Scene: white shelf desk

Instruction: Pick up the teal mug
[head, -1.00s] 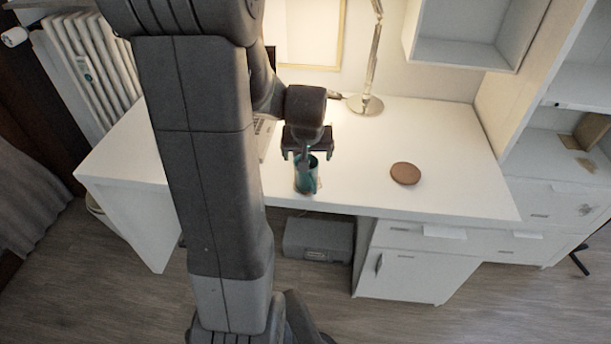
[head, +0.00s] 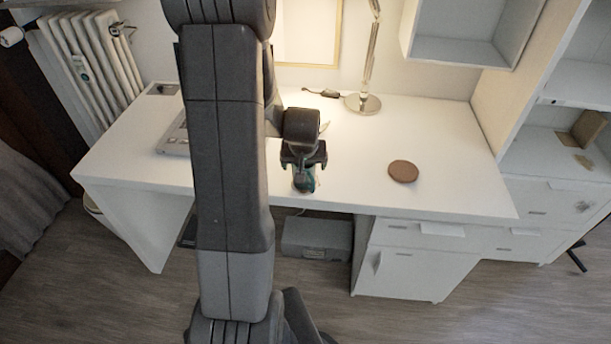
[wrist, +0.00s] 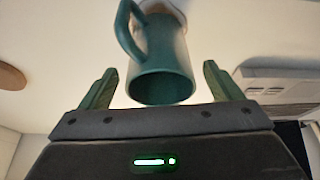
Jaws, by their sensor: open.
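The teal mug (wrist: 170,60) is between and beyond the fingertips of my gripper (wrist: 155,85) in the wrist view. Its open rim faces the gripper, and its handle is on the upper left. My gripper is open, with a finger on each side of the mug and a visible gap to both. In the head view, the mug (head: 304,183) is near the front edge of the white desk, mostly covered by my gripper (head: 303,165), which is right above it.
A round brown coaster (head: 403,171) lies to the right on the desk (head: 450,150). A lamp base (head: 363,103) stands at the back. A grey keyboard-like device (head: 175,138) is at the left, partly behind my arm. The desk's right side is mostly clear.

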